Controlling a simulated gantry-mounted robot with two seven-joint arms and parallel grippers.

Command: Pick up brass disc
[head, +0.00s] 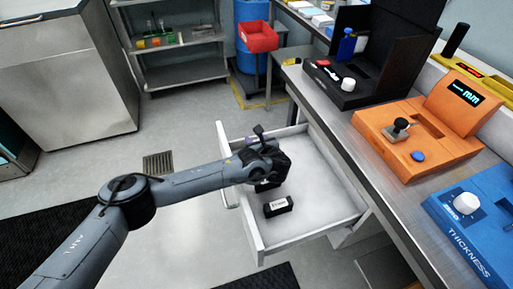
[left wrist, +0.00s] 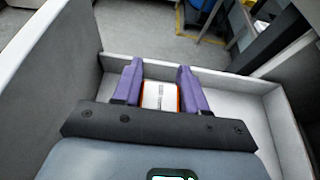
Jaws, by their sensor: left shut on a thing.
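My left gripper (head: 262,150) is over the open drawer, its fingers mostly hidden behind the wrist in the head view. In the left wrist view, its two purple fingers (left wrist: 160,72) are shut on a small white-faced thing with orange edges (left wrist: 160,96). The drawer's walls surround the gripper there. I cannot make out a brass disc in either view. My right gripper is not in view.
The bench on the right holds a black station (head: 345,98), an orange device (head: 415,140) and a blue thickness device (head: 470,225).

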